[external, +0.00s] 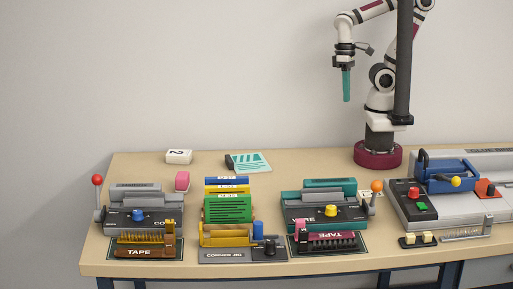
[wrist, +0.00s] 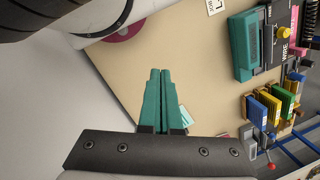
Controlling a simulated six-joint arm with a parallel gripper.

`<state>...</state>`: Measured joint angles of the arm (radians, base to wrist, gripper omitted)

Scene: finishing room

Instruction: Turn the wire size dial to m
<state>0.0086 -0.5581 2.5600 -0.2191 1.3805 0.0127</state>
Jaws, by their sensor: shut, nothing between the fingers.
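The teal machine (external: 318,184) labelled WIRE stands right of the table's middle, with a yellow dial (external: 330,211) on its dark front deck. In the wrist view the machine (wrist: 242,45) is at the upper right, with its yellow dial (wrist: 284,33) toward the right edge. The dial's pointer and size marks are too small to read. My gripper (external: 347,98) hangs high above the back of the table, well above and behind the dial. Its teal fingers (wrist: 160,72) are shut together with nothing between them.
A grey machine (external: 125,200) with a blue dial and red-tipped lever stands left. Green, yellow and blue racks (external: 228,208) stand between the machines. An orange-tipped lever (external: 376,186) rises right of the teal machine, near a large grey unit (external: 470,206). The back middle of the table is mostly clear.

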